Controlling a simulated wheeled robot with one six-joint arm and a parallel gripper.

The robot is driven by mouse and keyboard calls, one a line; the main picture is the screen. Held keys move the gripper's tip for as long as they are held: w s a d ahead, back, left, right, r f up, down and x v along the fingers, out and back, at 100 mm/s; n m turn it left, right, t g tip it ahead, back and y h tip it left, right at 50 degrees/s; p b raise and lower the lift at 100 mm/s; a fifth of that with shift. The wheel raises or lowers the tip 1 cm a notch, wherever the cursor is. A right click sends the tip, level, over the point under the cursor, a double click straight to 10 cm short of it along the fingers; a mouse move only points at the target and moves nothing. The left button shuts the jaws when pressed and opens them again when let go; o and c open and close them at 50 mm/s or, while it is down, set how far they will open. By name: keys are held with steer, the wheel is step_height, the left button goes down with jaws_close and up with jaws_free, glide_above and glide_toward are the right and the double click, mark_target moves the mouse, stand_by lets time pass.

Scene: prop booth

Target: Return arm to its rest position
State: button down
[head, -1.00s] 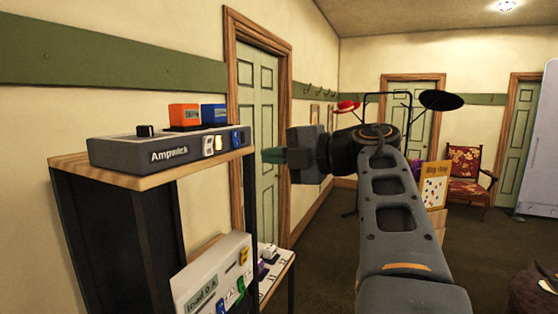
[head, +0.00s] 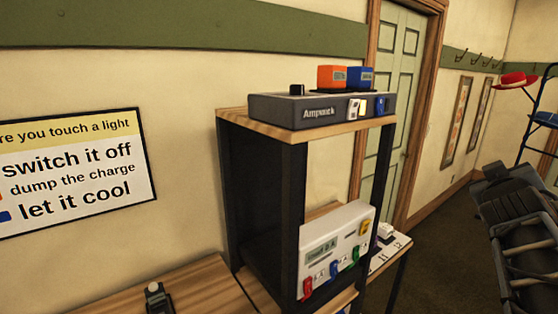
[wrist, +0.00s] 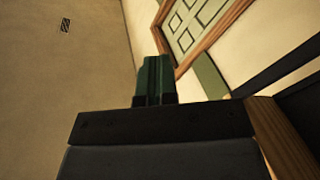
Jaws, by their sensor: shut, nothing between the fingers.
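My arm (head: 525,245) shows at the right edge of the head view, over the dark floor and clear of the shelf unit. Its fingertips cannot be made out there. In the wrist view my gripper (wrist: 155,75) shows its two dark green fingers side by side, shut with nothing between them. Behind the fingers are plain wall or ceiling and a green door (wrist: 195,28) with a wooden frame, tilted in the picture.
A dark shelf unit (head: 265,185) carries a grey Ampwick box (head: 320,112) with orange (head: 332,76) and blue (head: 360,77) blocks on top. A white panel box (head: 335,245) sits lower. A wooden bench (head: 205,290) holds a small dark device (head: 157,298). A sign (head: 75,170) hangs left.

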steer(key=s+a+f+m+g+y, duration=0.25)
steer(key=a+f, duration=0.25)
steer(key=f, duration=0.4)
steer(key=s+a+f+m+g+y, duration=0.1)
steer(key=a+f+g+y, duration=0.3)
steer(key=f, duration=0.5)
steer(key=s+a+f+n+g+y, duration=0.1)
steer(key=s+a+f+y, duration=0.1)
steer(key=a+f, duration=0.3)
steer(key=s+a+f+n+g+y, duration=0.1)
steer(key=s+a+f, duration=0.3)
steer(key=a, duration=0.8)
steer(key=shift+a+f+n+g+y, duration=0.25)
steer(key=shift+f+n+g+y, duration=0.1)
steer(key=shift+n+y, duration=0.35)
